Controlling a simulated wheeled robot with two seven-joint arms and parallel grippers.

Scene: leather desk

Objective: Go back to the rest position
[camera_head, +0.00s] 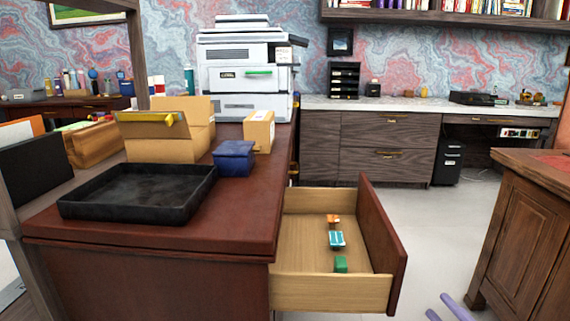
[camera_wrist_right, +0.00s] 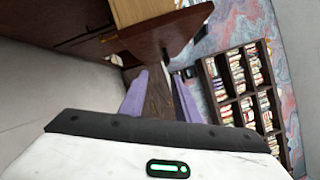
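My right gripper (camera_head: 446,307) shows at the bottom right edge of the head view as two purple fingers held apart, over the floor to the right of the open drawer. In the right wrist view my gripper (camera_wrist_right: 160,90) also shows both purple fingers with an empty gap between them. It touches nothing that I can see. My left gripper is not in view. The wooden drawer (camera_head: 302,293) of the desk (camera_head: 150,252) stands pulled out. It holds a small orange item (camera_head: 333,219), a teal and white box (camera_head: 337,240) and a green block (camera_head: 341,264).
A black tray (camera_head: 88,208), a blue box (camera_head: 233,158) and cardboard boxes (camera_head: 258,132) stand on the desk. A printer (camera_head: 245,78) stands behind. The drawer's front panel (camera_head: 383,240) juts out near my right gripper. A wooden cabinet (camera_head: 525,220) stands at right; the floor between is clear.

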